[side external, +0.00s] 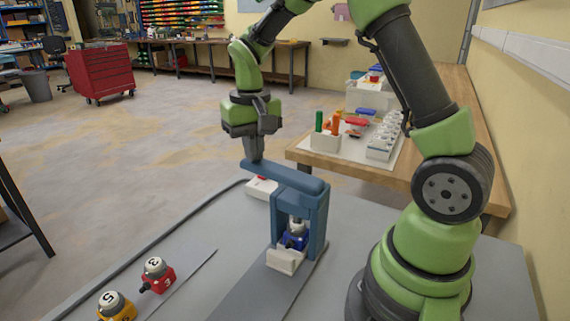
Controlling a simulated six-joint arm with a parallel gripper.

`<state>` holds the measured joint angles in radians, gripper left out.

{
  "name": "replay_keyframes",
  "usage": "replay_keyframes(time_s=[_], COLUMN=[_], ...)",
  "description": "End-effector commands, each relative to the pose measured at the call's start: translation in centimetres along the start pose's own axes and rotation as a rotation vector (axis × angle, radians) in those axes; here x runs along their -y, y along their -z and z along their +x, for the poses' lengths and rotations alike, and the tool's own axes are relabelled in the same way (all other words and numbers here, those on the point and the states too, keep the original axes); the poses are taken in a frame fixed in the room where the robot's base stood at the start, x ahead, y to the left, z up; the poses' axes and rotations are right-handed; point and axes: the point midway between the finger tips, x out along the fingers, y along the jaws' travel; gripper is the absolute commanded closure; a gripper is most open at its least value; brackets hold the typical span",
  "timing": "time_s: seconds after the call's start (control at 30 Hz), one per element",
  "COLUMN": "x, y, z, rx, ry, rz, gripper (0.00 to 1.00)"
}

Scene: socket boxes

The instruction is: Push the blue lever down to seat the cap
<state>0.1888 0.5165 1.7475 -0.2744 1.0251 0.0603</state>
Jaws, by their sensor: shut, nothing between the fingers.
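The blue lever (288,178) runs across the top of a blue press frame (318,222) on the grey table. A blue socket box (294,239) with a pale cap (297,224) on it stands inside the frame, behind a white block (285,261). I cannot tell how far the cap is seated. My gripper (252,160) is shut and empty, pointing down at the left end of the lever. Its fingertips are at the lever's end; whether they touch it is too small to tell.
A red box (158,279) with cap 3 and a yellow box (117,308) with cap 5 stand at the front left. A white block with a red top (262,187) lies behind the lever's end. A wooden bench (400,175) with parts stands behind.

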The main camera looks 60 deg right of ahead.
Motion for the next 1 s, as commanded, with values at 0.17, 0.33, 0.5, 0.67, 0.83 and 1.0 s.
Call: replay_keyframes(time_s=[0.17, 0.33, 0.5, 0.67, 0.83, 1.0], x=[0.0, 0.0, 0.0, 0.0, 0.0, 0.0], y=[0.0, 0.0, 0.0, -0.1, -0.1, -0.1], z=[0.6, 1.1, 1.6, 2.1, 2.6, 3.1], rx=[0.002, 0.003, 0.003, 0.004, 0.004, 0.004], ry=[0.000, -0.001, -0.001, -0.001, -0.001, -0.001], rz=[0.001, 0.000, 0.000, 0.000, 0.001, 0.001], gripper=[1.00, 1.00, 1.00, 1.00, 1.00, 1.00])
